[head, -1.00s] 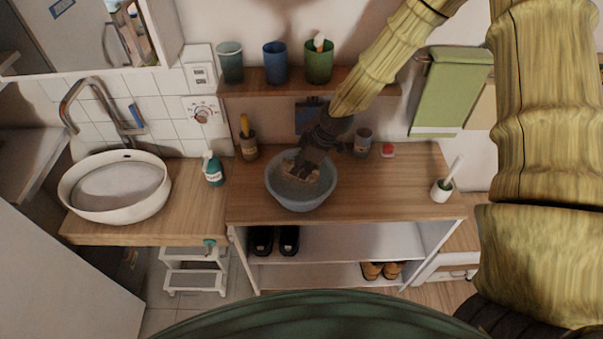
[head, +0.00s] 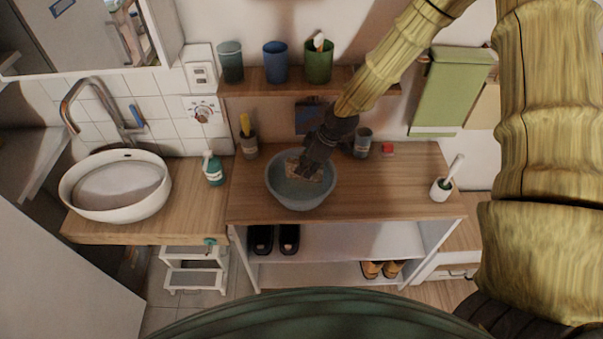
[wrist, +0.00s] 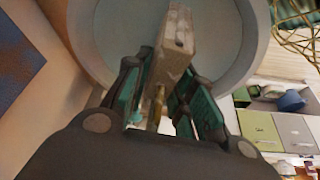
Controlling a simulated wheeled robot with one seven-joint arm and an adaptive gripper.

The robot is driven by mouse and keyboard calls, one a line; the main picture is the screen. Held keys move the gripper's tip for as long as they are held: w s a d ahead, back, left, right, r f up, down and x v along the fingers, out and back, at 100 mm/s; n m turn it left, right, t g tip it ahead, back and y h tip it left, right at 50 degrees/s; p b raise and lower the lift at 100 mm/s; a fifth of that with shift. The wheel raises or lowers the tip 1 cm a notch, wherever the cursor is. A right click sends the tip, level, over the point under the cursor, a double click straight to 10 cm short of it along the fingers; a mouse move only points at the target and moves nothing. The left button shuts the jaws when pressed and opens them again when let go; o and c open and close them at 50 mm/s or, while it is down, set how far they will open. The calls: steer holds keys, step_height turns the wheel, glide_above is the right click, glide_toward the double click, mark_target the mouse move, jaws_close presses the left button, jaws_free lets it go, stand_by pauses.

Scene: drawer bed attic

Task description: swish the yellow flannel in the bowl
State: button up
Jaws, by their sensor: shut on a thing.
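The bowl (head: 301,202) is round and grey-blue and stands on the wooden counter. The wrist view shows the inside of its wall (wrist: 100,30). My gripper (head: 311,170) reaches down into it from the upper right, and its teal-padded fingers (wrist: 165,105) are shut on a folded tan-yellow cloth, which I take as the flannel (wrist: 177,45). The cloth looks stiff and block-like and lies within the bowl's rim. It also shows in the head view as a brownish patch (head: 294,166). Whether the cloth touches the bowl's bottom or any water is not clear.
A white basin (head: 116,205) with a tap stands at left. A teal soap bottle (head: 213,172), a jar with a yellow handle (head: 249,145), a grey cup (head: 362,142) and a white brush holder (head: 441,190) stand around the bowl. The shelf (head: 250,88) above holds cups.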

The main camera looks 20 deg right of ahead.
mark_target(297, 164)
steer(key=shift+w+a, duration=0.2)
steer(key=shift+a, duration=0.6)
steer(key=shift+w+a, duration=0.2)
steer(key=shift+a, duration=0.55)
steer(key=shift+s+d, duration=0.25)
steer(key=shift+d, duration=0.75)
steer(key=shift+s+d+p, duration=0.25)
steer(key=shift+d+p, duration=0.05)
steer(key=shift+d, duration=0.6)
steer(key=shift+w+a+b, duration=0.2)
steer(key=shift+w+a, duration=0.05)
steer(key=shift+a, duration=0.7)
steer(key=shift+w+a+b, duration=0.15)
steer(key=shift+w+a, duration=0.1)
steer(key=shift+a, duration=0.7)
steer(key=shift+s+d, duration=0.25)
steer(key=shift+d, duration=0.8)
steer(key=shift+a, duration=0.1)
